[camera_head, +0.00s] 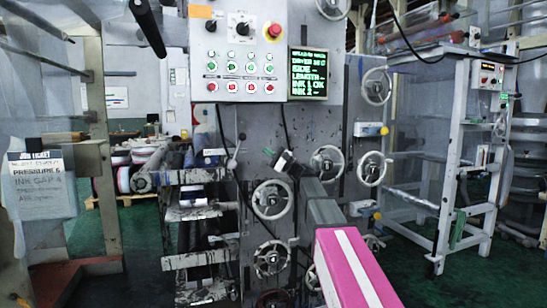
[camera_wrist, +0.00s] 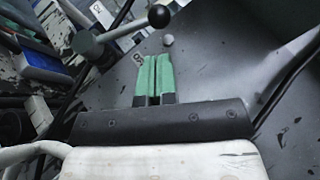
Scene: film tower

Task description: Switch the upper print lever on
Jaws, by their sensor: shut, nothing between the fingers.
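The upper print lever (camera_head: 238,150) is a short rod on the left edge of the grey machine panel, with a ball knob at its upper end. In the wrist view the lever (camera_wrist: 125,29) runs from a round grey hub at left to a black ball knob at upper right. My gripper (camera_head: 268,152) is just right of the lever in the head view. In the wrist view its green fingers (camera_wrist: 154,60) lie together, shut and empty, below the black knob and apart from it. A small mark and a grey stud show near the fingertips.
A control panel (camera_head: 243,60) with buttons and a red emergency stop sits above, beside a green-text display (camera_head: 308,73). Several handwheels (camera_head: 272,199) surround my arm at right and below. Ink-stained rollers and shelves (camera_head: 200,213) stand left of the lever. A dark cable (camera_wrist: 285,78) crosses the panel at right.

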